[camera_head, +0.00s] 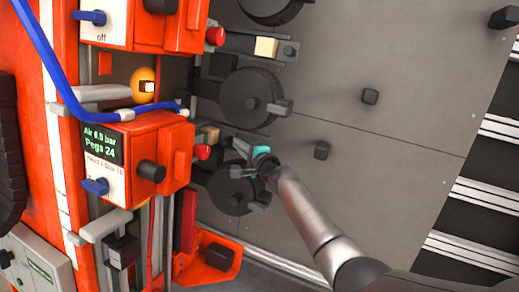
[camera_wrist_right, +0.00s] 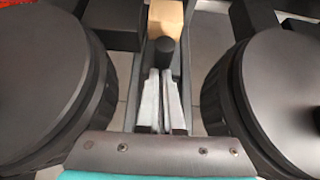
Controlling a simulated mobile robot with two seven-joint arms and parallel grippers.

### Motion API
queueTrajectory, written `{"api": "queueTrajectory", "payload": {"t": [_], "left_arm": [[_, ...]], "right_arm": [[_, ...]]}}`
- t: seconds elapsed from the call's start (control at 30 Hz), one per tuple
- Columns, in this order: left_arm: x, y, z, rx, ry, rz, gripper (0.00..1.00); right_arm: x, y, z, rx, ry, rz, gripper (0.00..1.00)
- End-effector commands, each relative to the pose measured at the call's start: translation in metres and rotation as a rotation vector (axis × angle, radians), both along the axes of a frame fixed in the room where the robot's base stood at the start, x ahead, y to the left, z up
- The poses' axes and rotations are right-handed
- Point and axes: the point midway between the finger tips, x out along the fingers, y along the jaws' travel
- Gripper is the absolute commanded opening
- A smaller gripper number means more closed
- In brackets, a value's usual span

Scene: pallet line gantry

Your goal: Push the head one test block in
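The head one unit (camera_head: 135,150) is an orange box with a lit display and a red button, in the lower middle-left of the head view. Its test block (camera_head: 209,134) is a small wooden block in a dark channel beside the red button. In the wrist view the block (camera_wrist_right: 165,20) lies straight ahead, with a black knob (camera_wrist_right: 164,48) on my side of it. My right gripper (camera_head: 241,147) points along the channel toward the block. In the wrist view its fingers (camera_wrist_right: 162,85) look shut and empty, close to the knob; contact cannot be told. My left gripper is out of view.
Round black drums (camera_head: 250,97) flank the channel closely; they fill both sides of the wrist view. Another orange unit (camera_head: 150,22) above has its own wooden block (camera_head: 266,47). A blue hose (camera_head: 58,75) crosses the left. The grey panel (camera_head: 400,110) is mostly clear.

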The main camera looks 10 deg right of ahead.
Motion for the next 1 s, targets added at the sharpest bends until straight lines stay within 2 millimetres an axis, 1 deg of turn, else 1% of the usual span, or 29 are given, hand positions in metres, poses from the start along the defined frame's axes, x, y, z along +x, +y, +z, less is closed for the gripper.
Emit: {"api": "queueTrajectory", "payload": {"t": [0.03,0.37,0.47,1.0], "left_arm": [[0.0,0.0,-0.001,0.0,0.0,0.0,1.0],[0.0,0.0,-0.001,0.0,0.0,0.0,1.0],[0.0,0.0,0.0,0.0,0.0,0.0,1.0],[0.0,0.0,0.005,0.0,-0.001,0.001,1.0]], "right_arm": [[0.004,0.024,0.015,0.02,-0.018,0.036,0.0],[0.004,0.025,0.015,0.021,-0.019,0.036,0.0],[0.002,0.021,0.015,0.02,-0.019,0.035,0.0],[-0.022,-0.016,0.014,0.023,-0.019,0.032,0.0]]}}
